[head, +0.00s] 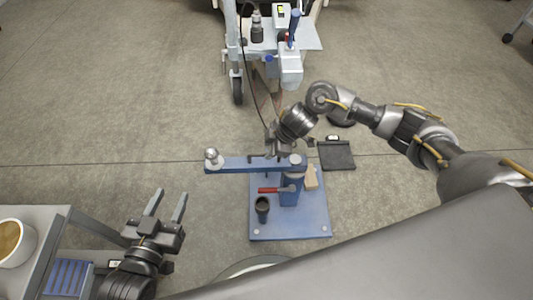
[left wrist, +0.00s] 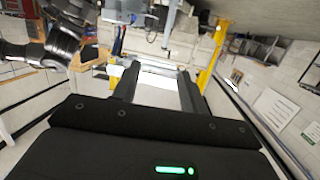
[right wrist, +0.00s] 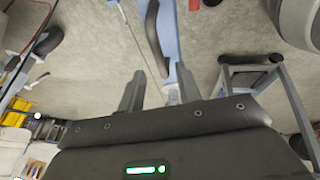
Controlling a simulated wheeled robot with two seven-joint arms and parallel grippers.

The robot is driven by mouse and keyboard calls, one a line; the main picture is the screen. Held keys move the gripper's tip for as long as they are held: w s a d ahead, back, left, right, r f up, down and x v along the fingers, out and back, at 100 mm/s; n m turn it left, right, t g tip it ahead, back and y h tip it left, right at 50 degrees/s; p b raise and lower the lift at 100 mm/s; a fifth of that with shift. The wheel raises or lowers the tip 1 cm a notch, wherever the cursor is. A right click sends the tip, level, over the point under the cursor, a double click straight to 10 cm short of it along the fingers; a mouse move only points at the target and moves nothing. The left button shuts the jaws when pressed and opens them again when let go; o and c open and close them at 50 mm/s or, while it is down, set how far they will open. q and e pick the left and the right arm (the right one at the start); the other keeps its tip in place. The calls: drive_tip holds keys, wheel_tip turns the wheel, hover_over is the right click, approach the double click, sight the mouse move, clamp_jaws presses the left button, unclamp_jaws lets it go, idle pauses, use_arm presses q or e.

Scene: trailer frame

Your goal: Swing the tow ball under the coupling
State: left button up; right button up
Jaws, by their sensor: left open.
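The tow ball (head: 212,154) is a silver ball on the left end of a blue swing arm (head: 235,165). The arm pivots on a blue post on a blue base plate (head: 260,226) and points left. The white coupling (head: 291,68) is at the trailer front, beyond and above the arm. My right gripper (head: 275,154) is at the swing arm, between ball and pivot; its fingers look apart in the right wrist view (right wrist: 160,80), with the blue arm (right wrist: 168,30) beyond and between them. Contact cannot be told. My left gripper (head: 168,204) is open and empty, left of the plate.
A red-handled lever (head: 270,190) and a dark cup (head: 262,207) are on the base plate. A wheel (head: 237,91) stands left of the coupling. A grey cart with a white pot (head: 14,240) is at lower left. The floor left of the ball is clear.

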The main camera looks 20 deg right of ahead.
sight(264, 154)
use_arm(q)
wheel_tip(264, 154, up, 5)
drive_tip(key=d+m+t+h+b, duration=0.1)
drive_tip(key=d+t+h, duration=0.1)
drive_tip(key=d+h, duration=0.1)
drive_tip(key=shift+s+t, duration=0.4)
use_arm(e)
drive_tip(key=shift+x, duration=1.7)
use_arm(q)
drive_tip(key=shift+r, duration=0.1)
use_arm(e)
clamp_jaws()
